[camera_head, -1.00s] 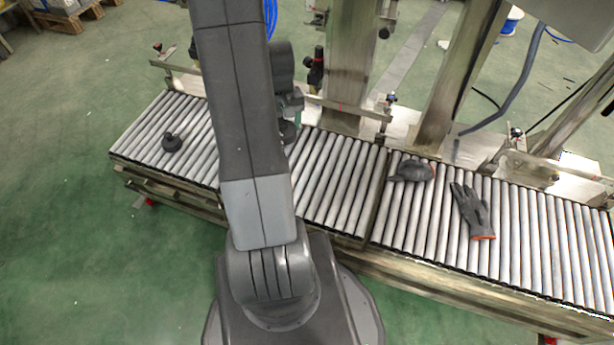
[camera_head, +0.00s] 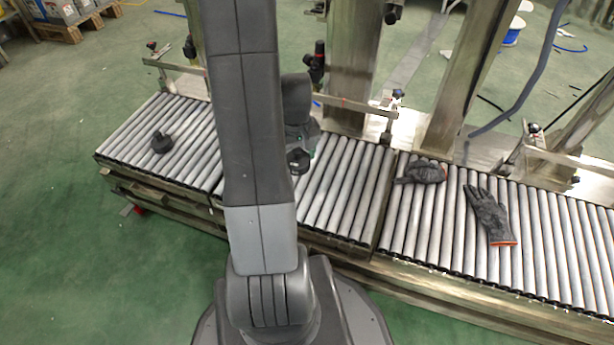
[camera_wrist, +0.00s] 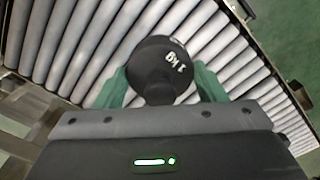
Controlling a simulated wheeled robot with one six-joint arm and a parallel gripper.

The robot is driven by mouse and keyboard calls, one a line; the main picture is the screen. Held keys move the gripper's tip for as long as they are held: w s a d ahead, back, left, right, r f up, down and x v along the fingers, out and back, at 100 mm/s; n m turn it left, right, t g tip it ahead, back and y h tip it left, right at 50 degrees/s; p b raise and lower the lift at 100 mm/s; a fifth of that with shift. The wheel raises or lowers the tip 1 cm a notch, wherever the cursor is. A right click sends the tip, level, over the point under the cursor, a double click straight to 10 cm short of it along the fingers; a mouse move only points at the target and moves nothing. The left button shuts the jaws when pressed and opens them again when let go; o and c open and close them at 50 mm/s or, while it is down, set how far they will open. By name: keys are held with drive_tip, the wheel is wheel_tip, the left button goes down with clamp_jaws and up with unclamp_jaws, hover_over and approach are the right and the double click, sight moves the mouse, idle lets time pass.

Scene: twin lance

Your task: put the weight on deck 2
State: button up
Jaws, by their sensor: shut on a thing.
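The black weight (camera_wrist: 160,68), marked 1 KG, sits between the green fingers of my gripper (camera_wrist: 162,90) in the wrist view. My gripper is shut on it. In the head view the held weight (camera_head: 298,161) shows just right of my arm, over the middle roller section (camera_head: 335,190). I cannot tell whether it touches the rollers. A second, similar dark weight (camera_head: 162,142) stands on the left roller section (camera_head: 125,150). No deck numbers are readable. My arm hides part of the rollers between the left and middle sections.
Two dark gloves (camera_head: 490,215) (camera_head: 425,172) lie on the right roller section (camera_head: 540,240). Metal posts (camera_head: 350,70) and side rails stand along the far edge. The middle section right of the held weight is clear.

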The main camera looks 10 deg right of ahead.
drive_tip(key=shift+f+b, duration=2.2)
drive_tip(key=shift+f, duration=2.9)
drive_tip(key=shift+f, duration=0.2)
drive_tip(key=o, duration=1.8)
drive_tip(key=shift+c, duration=0.2)
drive_tip(key=shift+r, duration=0.15)
wheel_tip(320, 180, up, 12)
drive_tip(key=p, duration=0.4)
drive_tip(key=shift+r+p, duration=0.1)
drive_tip(key=shift+p, duration=0.3)
